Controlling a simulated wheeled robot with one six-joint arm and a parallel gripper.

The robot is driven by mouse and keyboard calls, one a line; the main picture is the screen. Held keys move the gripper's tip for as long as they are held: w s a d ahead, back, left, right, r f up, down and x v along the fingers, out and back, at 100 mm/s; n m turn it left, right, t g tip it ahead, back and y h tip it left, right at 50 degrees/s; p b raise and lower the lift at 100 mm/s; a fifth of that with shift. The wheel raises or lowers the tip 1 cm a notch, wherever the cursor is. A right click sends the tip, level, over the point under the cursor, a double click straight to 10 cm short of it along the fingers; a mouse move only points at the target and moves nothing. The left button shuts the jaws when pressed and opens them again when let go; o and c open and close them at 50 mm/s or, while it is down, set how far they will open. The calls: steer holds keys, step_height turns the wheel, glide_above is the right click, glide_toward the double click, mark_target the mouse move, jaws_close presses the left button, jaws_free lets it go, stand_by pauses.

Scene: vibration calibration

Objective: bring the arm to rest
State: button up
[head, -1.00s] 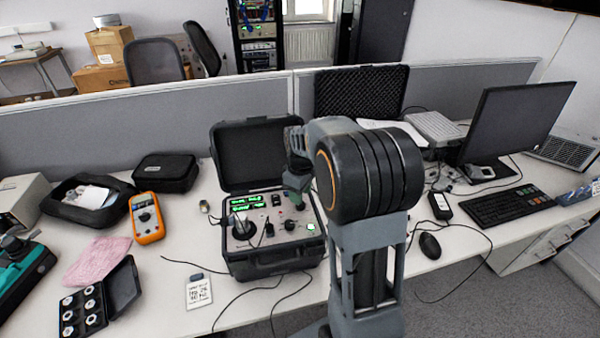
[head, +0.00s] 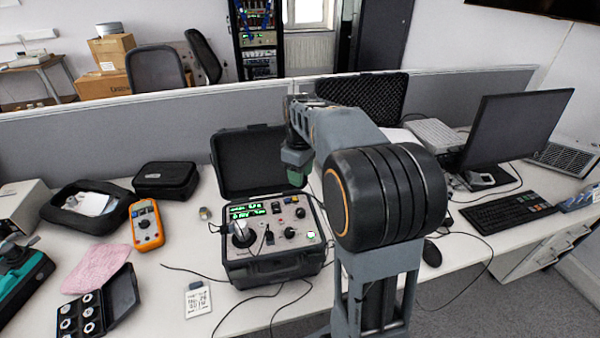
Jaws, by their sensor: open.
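My arm rises at the right of centre in the head view, with a large black ribbed joint (head: 390,195) nearest the camera. Its grey forearm (head: 345,130) reaches away to the left. The far end bends down to my gripper (head: 297,180), small and partly green. It hangs over the back right part of the open black calibrator case (head: 270,262), seemingly above its panel and apart from it. My gripper is open, and I see nothing held in it. The gap between its fingers is too small to make out.
An orange multimeter (head: 147,225), a black pouch (head: 166,180), a pink cloth (head: 97,268) and a small case of round parts (head: 98,307) lie to the left. A monitor (head: 515,125) and keyboard (head: 507,207) stand right. A grey partition (head: 100,140) runs behind. Cables cross the desk front.

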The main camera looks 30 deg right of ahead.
stand_by(0.3)
steer(key=s+a+f+m+t, duration=0.1)
steer(key=s+a+m+t, duration=0.1)
steer(key=s+a, duration=0.3)
steer(key=s+a+f+m+t, duration=0.1)
steer(key=s+a+m, duration=0.3)
steer(key=s, duration=0.7)
steer(key=shift+a+f+m+t, duration=0.3)
steer(key=shift+a+f+t, duration=0.1)
steer(key=shift+f, duration=0.3)
steer(key=shift+a, duration=0.1)
stand_by(0.6)
